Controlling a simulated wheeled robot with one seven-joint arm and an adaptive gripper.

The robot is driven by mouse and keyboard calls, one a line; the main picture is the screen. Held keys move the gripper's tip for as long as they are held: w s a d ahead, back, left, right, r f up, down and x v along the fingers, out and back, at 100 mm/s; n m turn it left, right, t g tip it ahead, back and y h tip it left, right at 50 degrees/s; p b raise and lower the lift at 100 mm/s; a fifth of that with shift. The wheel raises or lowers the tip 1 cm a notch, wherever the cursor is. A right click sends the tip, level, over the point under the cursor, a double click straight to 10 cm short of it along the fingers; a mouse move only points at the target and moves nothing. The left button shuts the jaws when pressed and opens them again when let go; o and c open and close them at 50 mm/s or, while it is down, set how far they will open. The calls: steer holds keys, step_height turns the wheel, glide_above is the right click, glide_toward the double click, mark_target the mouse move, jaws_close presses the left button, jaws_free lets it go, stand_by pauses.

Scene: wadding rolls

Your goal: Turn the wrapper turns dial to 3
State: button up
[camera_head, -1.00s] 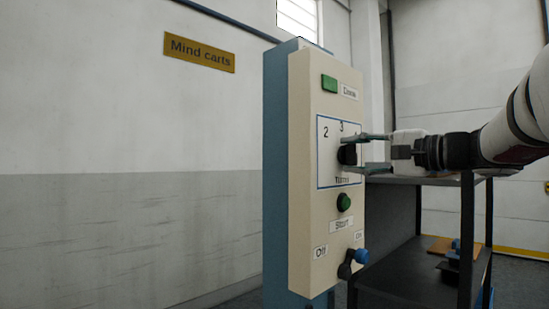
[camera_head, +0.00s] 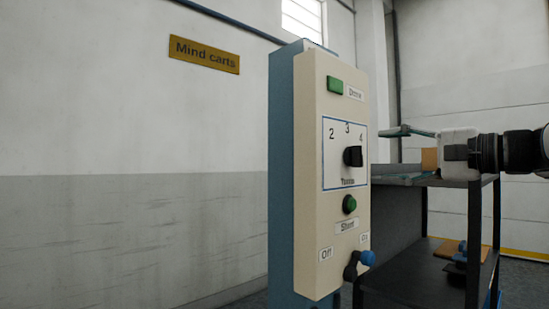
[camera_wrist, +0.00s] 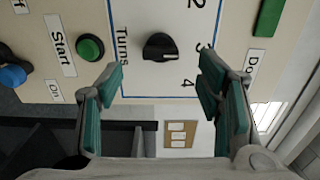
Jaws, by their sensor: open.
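The wrapper turns dial is a black knob (camera_head: 353,156) on the cream panel, under the printed 2, 3 and 4 and above the label "Turns". In the wrist view the knob (camera_wrist: 160,47) has its narrow end toward the 3, as closely as I can tell. My gripper (camera_head: 388,156) is to the right of the panel, apart from the dial, with its fingers spread and nothing between them. In the wrist view my gripper's teal fingers (camera_wrist: 165,85) show on both sides, with the knob beyond and between them.
The panel (camera_head: 305,230) also has a green button (camera_head: 349,204) above "Start", a green rectangle (camera_head: 335,85) at the top, and a blue-tipped switch (camera_head: 365,258) between "Off" and "On". A dark shelf rack (camera_head: 395,225) stands behind on the right.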

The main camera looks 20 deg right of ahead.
steer(key=v, duration=0.5)
steer(key=shift+a, duration=0.1)
stand_by(0.3)
